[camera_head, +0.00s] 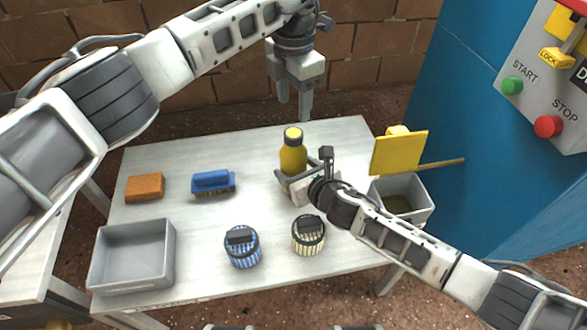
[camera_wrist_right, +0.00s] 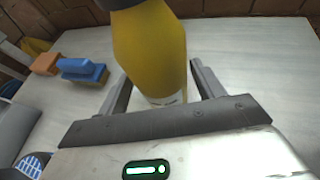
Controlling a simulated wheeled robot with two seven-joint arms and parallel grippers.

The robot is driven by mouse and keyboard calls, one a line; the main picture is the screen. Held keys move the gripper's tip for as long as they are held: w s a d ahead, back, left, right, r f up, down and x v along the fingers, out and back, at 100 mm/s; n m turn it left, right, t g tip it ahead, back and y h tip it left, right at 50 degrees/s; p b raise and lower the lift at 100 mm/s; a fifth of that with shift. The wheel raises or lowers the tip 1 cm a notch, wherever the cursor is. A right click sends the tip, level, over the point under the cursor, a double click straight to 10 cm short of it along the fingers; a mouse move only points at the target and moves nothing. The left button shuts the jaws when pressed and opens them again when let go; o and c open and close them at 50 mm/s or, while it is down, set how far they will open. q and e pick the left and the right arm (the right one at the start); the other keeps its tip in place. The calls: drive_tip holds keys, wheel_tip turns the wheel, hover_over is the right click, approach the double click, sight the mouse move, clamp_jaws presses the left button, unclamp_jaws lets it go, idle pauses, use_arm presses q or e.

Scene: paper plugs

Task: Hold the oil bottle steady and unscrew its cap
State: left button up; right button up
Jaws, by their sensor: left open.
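The oil bottle (camera_head: 293,159) is yellow and stands upright near the back middle of the table. Its dark cap (camera_head: 293,135) is on top, with a yellow upper face. My left gripper (camera_head: 294,112) is open and points down above and behind the cap, apart from it in the picture. My right gripper (camera_head: 300,180) is low at the bottle. In the right wrist view the yellow bottle (camera_wrist_right: 155,50) stands between its two fingers (camera_wrist_right: 162,85), one on each side; whether both press on it I cannot tell. The far fingertip is partly hidden behind the bottle.
A blue brush (camera_head: 212,182) and an orange block (camera_head: 145,187) lie left on the table (camera_head: 185,212). A grey tray (camera_head: 132,256) is front left. Two striped round items, blue (camera_head: 243,250) and cream (camera_head: 308,237), stand in front. A grey bin (camera_head: 413,192) is at right, beside a blue cabinet (camera_head: 480,150).

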sight(294, 133)
clamp_jaws()
use_arm(q)
drive_tip(key=m, duration=1.7)
drive_tip(key=shift+m, duration=0.4)
drive_tip(key=m, duration=0.8)
drive_tip(key=shift+m, duration=0.3)
drive_tip(key=shift+f+m, duration=0.3)
drive_tip(key=shift+f, duration=0.05)
wheel_tip(294, 133, down, 7)
drive_tip(key=shift+f, duration=0.15)
